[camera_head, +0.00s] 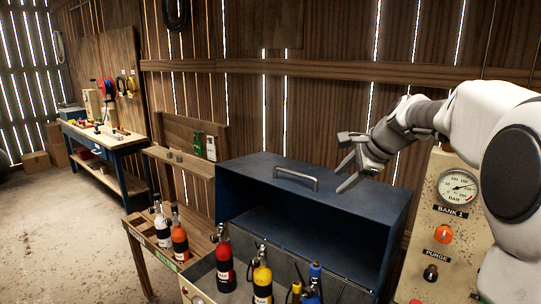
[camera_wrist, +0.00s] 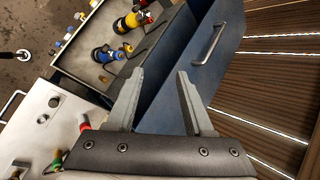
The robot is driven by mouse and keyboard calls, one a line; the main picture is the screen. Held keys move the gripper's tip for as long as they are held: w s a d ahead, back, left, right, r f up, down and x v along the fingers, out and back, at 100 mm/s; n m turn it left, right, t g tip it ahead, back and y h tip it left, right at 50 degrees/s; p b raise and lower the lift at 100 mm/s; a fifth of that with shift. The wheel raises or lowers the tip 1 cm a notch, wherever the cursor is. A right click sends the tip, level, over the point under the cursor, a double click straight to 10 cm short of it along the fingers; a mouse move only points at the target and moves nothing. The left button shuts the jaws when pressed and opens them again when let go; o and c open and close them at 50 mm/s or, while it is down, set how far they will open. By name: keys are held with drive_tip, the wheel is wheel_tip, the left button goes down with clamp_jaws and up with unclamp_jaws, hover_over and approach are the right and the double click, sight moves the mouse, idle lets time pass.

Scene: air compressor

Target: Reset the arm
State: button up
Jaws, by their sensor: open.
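My gripper (camera_head: 350,162) is open and empty in the head view. It is above the right part of a blue metal cabinet (camera_head: 330,186), to the right of the grey handle (camera_head: 297,178) on its top. My white arm comes in from the right edge. In the wrist view both fingers of my gripper (camera_wrist: 160,97) are spread apart with nothing between them. The cabinet (camera_wrist: 185,70) and its handle (camera_wrist: 211,43) lie beyond the fingers.
A panel with a gauge (camera_head: 458,187) and knobs is at right. A workbench (camera_head: 100,148) stands far left. Floor at left (camera_head: 60,230) is clear.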

drive_tip(key=s+a+n+h, duration=0.1)
drive_tip(key=s+a+n, duration=0.35)
drive_tip(key=s, duration=0.65)
drive_tip(key=s+f+n+h, duration=0.1)
drive_tip(key=s+f+n, duration=0.2)
drive_tip(key=s+n, duration=0.3)
drive_tip(key=s+d+f+n+g+h, duration=0.1)
drive_tip(key=s+f+n, duration=0.3)
drive_tip(key=s, duration=1.3)
drive_tip(key=n, duration=0.3)
drive_tip(key=shift+h, duration=0.4)
